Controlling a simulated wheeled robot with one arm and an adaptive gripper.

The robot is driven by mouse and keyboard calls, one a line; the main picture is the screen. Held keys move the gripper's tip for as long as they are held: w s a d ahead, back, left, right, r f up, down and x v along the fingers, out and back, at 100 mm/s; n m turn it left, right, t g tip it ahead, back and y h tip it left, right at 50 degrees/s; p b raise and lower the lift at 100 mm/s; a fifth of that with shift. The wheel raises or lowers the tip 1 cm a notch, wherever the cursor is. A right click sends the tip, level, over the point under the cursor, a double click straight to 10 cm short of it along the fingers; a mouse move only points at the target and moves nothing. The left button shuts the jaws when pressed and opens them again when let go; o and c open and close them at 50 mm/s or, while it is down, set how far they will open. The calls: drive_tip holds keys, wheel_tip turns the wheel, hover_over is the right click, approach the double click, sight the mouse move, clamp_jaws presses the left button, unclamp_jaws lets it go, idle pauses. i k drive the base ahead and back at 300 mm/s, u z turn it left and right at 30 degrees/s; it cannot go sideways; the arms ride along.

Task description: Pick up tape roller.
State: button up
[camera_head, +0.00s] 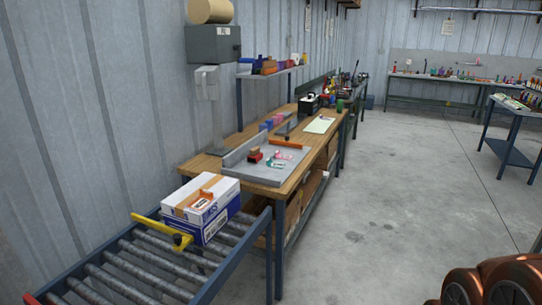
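An orange and white item (202,200) that looks like a hand tape dispenser lies on top of a white and blue carton (219,221). A small red and brown item (254,156) sits on the grey work surface (238,171) of the wooden bench; it is too small to tell if it is also a tape roller. My gripper is not in view. Only rounded copper-coloured parts of my arm show at the bottom right corner, apart from the bench and carton.
The carton stands on a roller conveyor (160,262) with a yellow bar (163,230) across it. The wooden bench (262,189) adjoins the conveyor, with a shelf (276,72) above it. The concrete floor (400,190) to the right is clear.

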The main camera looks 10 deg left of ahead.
sight(255, 156)
drive_tip(key=z, duration=0.35)
drive_tip(key=i, duration=1.5)
drive_tip(key=u, duration=0.3)
drive_tip(key=i, duration=1.05)
drive_tip(key=u, duration=1.5)
drive_tip(key=i, duration=0.55)
drive_tip(key=u, duration=0.55)
